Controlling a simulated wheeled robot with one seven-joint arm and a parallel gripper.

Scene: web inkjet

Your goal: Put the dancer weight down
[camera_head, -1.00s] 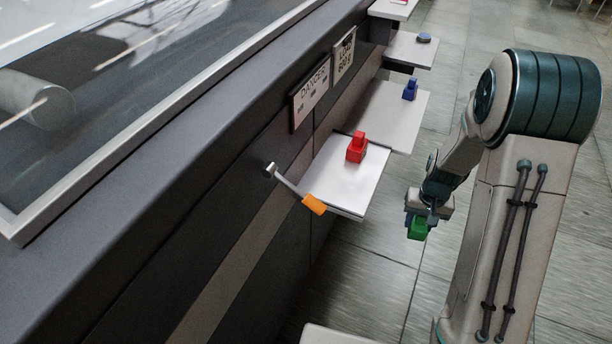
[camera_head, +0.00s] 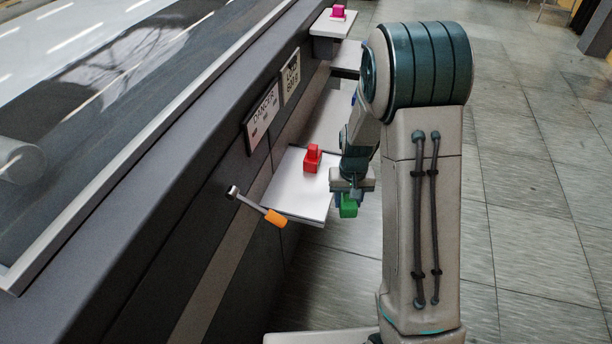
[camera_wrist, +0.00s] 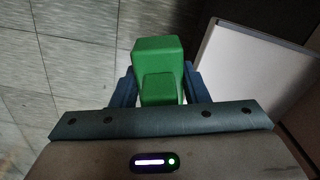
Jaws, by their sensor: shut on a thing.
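A green stepped weight (camera_head: 348,207) is held in my gripper (camera_head: 348,192), whose dark fingers close on its two sides. It also fills the space between the fingers in the wrist view (camera_wrist: 160,68). The weight hangs in the air just off the right edge of a white shelf (camera_head: 292,192), apart from its surface as far as I can tell. A red weight (camera_head: 312,160) of similar shape stands upright on the back part of that shelf. A sign reading like "DANCER" (camera_head: 262,119) is on the dark machine side above the shelf.
A lever with an orange handle (camera_head: 275,218) juts out by the shelf's front left corner. A second sign (camera_head: 290,77) sits farther along. The shelf's front half is bare. My arm hides part of the shelves behind. Open tiled floor (camera_head: 530,190) lies right.

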